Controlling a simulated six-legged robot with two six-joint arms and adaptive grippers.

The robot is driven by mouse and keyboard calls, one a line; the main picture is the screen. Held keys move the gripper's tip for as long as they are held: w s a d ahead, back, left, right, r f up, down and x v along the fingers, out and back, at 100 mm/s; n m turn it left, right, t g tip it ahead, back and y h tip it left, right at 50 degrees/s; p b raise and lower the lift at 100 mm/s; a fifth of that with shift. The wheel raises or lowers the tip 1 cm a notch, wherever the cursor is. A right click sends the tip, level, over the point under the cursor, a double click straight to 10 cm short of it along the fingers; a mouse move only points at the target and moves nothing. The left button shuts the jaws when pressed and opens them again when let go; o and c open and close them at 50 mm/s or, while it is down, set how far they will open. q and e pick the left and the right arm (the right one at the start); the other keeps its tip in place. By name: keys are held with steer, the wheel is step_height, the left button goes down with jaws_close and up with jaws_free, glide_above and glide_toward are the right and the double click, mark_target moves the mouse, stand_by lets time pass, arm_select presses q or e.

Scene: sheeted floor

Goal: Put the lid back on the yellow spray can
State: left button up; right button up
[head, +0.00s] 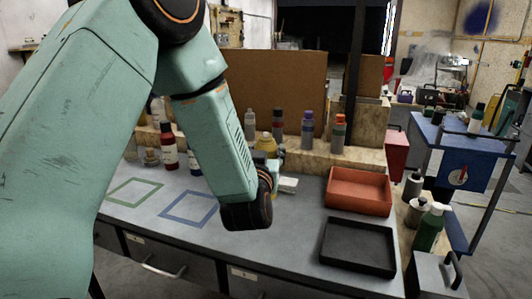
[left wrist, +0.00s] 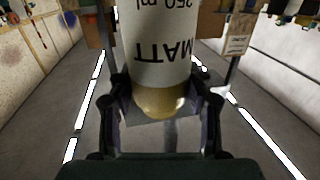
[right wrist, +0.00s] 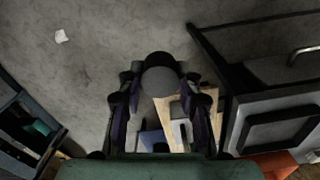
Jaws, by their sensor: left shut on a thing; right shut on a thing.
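The spray can (left wrist: 160,45) has a white label reading "MATT 250 ml", upside down in the left wrist view, and a rounded yellow end. My left gripper (left wrist: 161,100) is shut around it near the yellow end. In the head view my left gripper (head: 279,162) is over the bench, largely hidden by its wrist. A yellow rounded shape (head: 266,143) shows behind that wrist; I cannot tell if it is the held can. My right gripper (right wrist: 160,85) is shut on a round dark grey lid (right wrist: 160,72). The lid and right gripper are out of the head view.
An orange tray (head: 358,174) and a black tray (head: 327,262) stand at the bench's right end. Several bottles and cans line the back ledge. Green (head: 112,191) and blue (head: 166,211) outlined squares on the bench are empty. A blue cart (head: 447,140) stands right.

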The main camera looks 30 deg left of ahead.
arm_select(q)
jaws_close()
stand_by(0.4)
